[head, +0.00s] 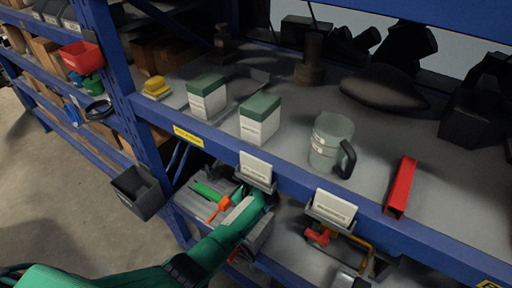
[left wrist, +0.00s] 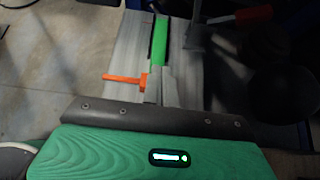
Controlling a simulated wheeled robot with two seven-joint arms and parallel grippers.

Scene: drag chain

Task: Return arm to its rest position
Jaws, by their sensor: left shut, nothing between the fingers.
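My left arm, teal, comes in from the lower left in the head view and reaches over the lower shelf. My left gripper (head: 238,212) is shut and empty, partly hidden by the arm. Its grey fingers also show in the left wrist view (left wrist: 161,88). A green strip (head: 207,192) and an orange piece (head: 220,206) lie on the grey lower-shelf surface beside the gripper. In the left wrist view the orange piece (left wrist: 123,78) is left of the fingers and the green strip (left wrist: 159,42) is beyond them. My right gripper is not in view.
The blue shelf beam (head: 290,182) runs just above my left gripper, with white label holders (head: 256,168). The upper shelf holds green-and-white boxes (head: 207,97), a clear jug (head: 329,142) and a red bar (head: 401,187). A dark bin (head: 138,191) hangs at the left. Open floor (head: 55,185) lies left.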

